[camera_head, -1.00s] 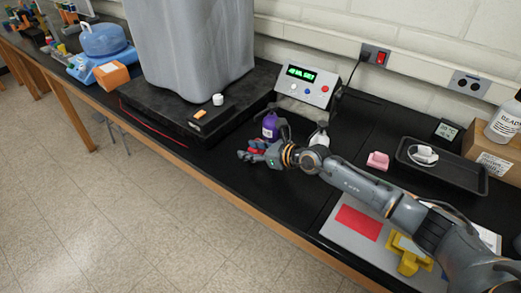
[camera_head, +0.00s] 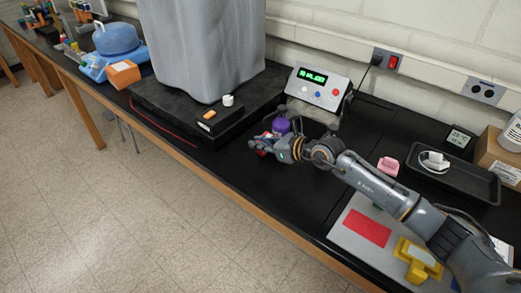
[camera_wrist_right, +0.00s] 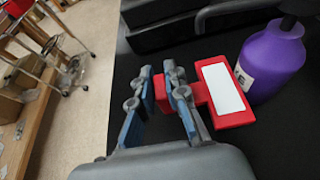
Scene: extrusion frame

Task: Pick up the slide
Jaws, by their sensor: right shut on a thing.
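A red holder (camera_wrist_right: 235,118) with a flat white slide (camera_wrist_right: 223,86) on it is in the right wrist view, lying level over the black bench. Its red grip block (camera_wrist_right: 161,92) sits between the blue-padded fingers of my right gripper (camera_wrist_right: 158,112), which is shut on it. In the head view my right gripper (camera_head: 263,147) is low over the bench near its front edge, in front of a purple bottle (camera_head: 281,126). It hides most of the red holder there. I cannot tell whether the holder touches the bench. My left gripper is not in view.
The purple bottle (camera_wrist_right: 272,62) stands close beside the holder. A black scale base (camera_head: 190,125) is left of it, and a display box (camera_head: 318,87) behind. A grey board (camera_head: 345,240) with a red patch and a yellow holder (camera_head: 412,268) is to the right. A black tray (camera_head: 470,188) is further right.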

